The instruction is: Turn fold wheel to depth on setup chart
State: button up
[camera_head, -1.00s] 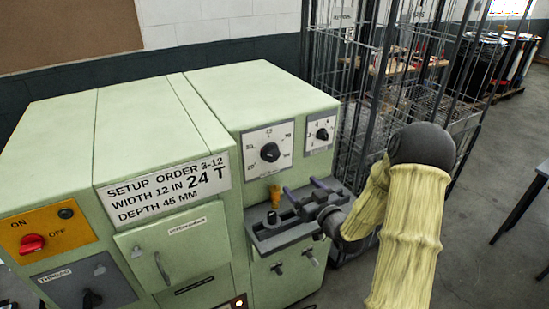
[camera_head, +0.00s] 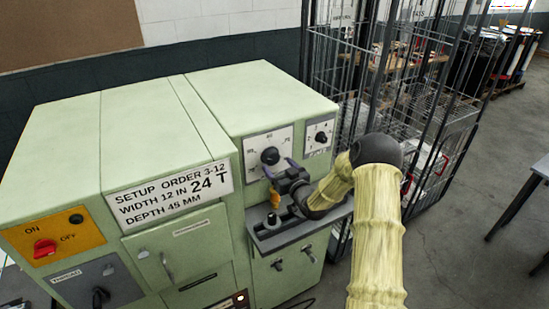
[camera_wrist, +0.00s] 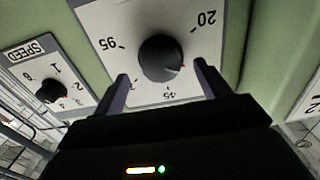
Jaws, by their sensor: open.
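The fold wheel is a round black knob (camera_head: 270,156) on a white dial plate on the machine's front. In the wrist view the knob (camera_wrist: 161,58) sits in a dial reading 20, 45 and 95, upside down. Its red mark appears between 20 and 45. The setup chart (camera_head: 168,190) reads "DEPTH 45 MM". My gripper (camera_head: 279,165) is open just in front of the knob. In the wrist view its two purple-grey fingers (camera_wrist: 161,82) stand either side of the knob's near edge, apart from it.
A smaller SPEED dial (camera_wrist: 50,90) is beside the fold dial. An orange-handled item (camera_head: 275,195) stands on a grey ledge (camera_head: 285,236) below. The on/off panel (camera_head: 50,240) is at the left. A wire cage (camera_head: 400,100) stands behind right.

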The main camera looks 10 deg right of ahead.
aim_at(274, 161)
jog(key=shift+p+x, duration=0.6)
jog(key=shift+x, duration=1.35)
jog(key=c, duration=1)
jog(key=shift+o, duration=0.2)
